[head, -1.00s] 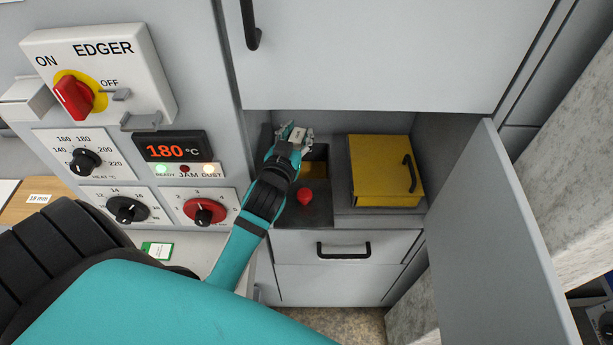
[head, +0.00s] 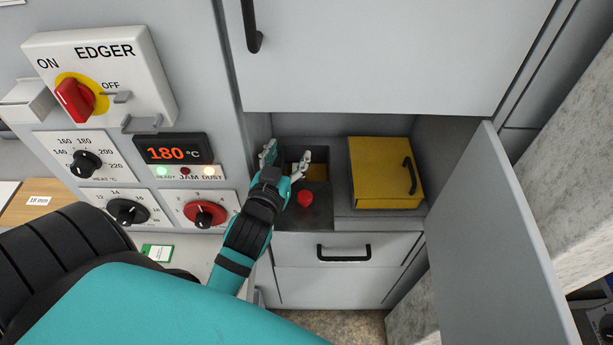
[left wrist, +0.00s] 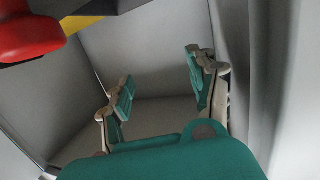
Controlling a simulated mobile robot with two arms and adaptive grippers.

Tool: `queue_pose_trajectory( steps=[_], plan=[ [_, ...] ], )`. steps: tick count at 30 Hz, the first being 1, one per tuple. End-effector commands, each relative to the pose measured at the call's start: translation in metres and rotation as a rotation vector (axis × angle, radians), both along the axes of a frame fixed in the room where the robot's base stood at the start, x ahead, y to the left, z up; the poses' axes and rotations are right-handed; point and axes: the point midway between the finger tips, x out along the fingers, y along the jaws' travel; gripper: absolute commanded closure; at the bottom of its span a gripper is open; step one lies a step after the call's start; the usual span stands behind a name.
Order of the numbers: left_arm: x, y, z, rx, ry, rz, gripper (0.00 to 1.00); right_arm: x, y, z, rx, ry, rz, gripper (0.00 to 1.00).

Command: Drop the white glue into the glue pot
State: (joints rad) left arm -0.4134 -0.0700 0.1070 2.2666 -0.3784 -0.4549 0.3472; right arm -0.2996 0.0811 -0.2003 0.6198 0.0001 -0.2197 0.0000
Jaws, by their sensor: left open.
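The glue pot seems to be the dark grey unit (head: 318,213) in the open cabinet bay, with an open well showing yellow inside. My left gripper (head: 285,155) is over the left part of this well, its two fingers spread and nothing seen between them. In the left wrist view my left gripper (left wrist: 160,84) is also open and empty, with grey walls behind it. No white glue can be made out in either current view; the well's inside is partly hidden by the fingers. My right gripper is not in view.
A red knob (head: 305,198) stands just in front of the well, close to my wrist. A yellow lid (head: 378,172) with a black handle lies to the right. The cabinet door (head: 500,230) stands open at the right. The edger panel (head: 100,75) is on the left.

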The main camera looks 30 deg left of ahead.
Motion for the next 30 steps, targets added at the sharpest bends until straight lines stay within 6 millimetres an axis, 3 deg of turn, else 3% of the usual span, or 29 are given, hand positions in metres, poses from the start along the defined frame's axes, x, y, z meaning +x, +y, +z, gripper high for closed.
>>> queue_pose_trajectory(
  steps=[3, 9, 30],
  plan=[
    [-0.023, -0.006, 0.003, -0.002, 0.003, 0.001, 0.41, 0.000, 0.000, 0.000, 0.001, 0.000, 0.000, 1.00],
    [-0.042, -0.012, 0.006, -0.001, 0.000, 0.000, 0.41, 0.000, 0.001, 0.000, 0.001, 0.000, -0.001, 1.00],
    [-0.045, -0.013, 0.007, 0.000, -0.001, 0.000, 0.41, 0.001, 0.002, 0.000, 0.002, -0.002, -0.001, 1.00]
  ],
)
